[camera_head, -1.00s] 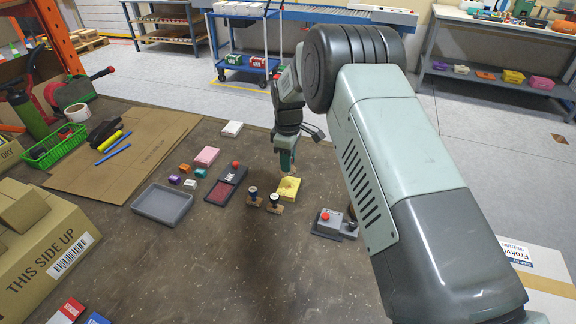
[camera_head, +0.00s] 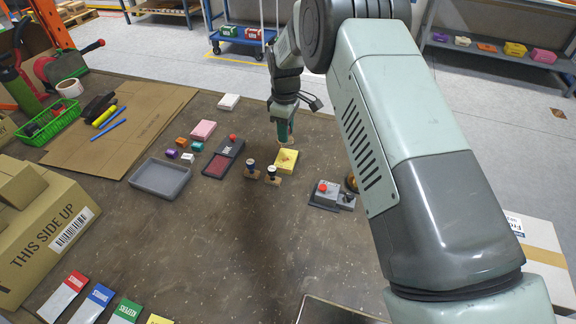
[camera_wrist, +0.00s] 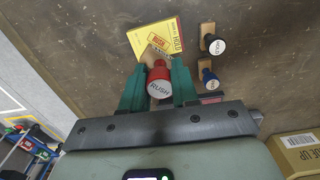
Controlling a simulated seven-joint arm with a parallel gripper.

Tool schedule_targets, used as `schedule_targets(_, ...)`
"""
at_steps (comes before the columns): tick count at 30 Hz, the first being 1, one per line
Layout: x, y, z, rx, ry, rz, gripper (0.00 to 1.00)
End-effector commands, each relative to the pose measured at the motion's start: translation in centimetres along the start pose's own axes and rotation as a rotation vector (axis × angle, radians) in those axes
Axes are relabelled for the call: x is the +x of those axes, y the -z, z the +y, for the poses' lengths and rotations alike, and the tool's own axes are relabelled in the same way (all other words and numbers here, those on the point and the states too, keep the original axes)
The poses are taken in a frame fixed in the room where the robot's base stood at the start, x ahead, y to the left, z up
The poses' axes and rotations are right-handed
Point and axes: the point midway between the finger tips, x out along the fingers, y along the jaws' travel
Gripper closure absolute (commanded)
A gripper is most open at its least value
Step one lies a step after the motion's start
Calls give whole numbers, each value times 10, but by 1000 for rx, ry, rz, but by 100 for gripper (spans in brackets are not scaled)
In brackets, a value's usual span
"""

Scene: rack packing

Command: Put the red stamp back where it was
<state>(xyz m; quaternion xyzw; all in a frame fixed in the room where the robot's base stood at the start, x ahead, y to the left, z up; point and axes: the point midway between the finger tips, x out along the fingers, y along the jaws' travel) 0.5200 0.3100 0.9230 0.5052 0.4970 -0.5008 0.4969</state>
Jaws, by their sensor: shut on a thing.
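My gripper (camera_head: 283,138) is shut on the red stamp, just above the yellow pad (camera_head: 287,160). In the wrist view, the red stamp (camera_wrist: 159,84) shows its round white "RUSH" top between the fingers of my gripper (camera_wrist: 159,92), with its wooden base toward the pad. The yellow pad (camera_wrist: 158,40) bears a red "RUSH" mark. Two other stamps stand left of the pad in the head view: a blue-handled one (camera_head: 251,171) and a black-handled one (camera_head: 272,175), both on wooden bases.
A dark case with a red ink pad (camera_head: 217,165) lies left of the stamps, with a grey tray (camera_head: 160,178) beyond it. A grey device with a red knob (camera_head: 324,189) is on the right. Coloured cards (camera_head: 64,297) lie at the front. The table centre is clear.

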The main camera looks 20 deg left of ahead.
Motion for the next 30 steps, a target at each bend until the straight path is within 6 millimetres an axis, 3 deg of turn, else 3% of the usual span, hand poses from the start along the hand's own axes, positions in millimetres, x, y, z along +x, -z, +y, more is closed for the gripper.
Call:
schedule_targets(12, -14, -40, -57, 611, -2, -4, 90)
schedule_targets(17, -14, -50, -70, 747, -3, -4, 90)
schedule_targets(25, 31, -51, -73, 776, -2, -6, 90)
schedule_targets(30, 47, -51, -73, 775, -3, -4, 90)
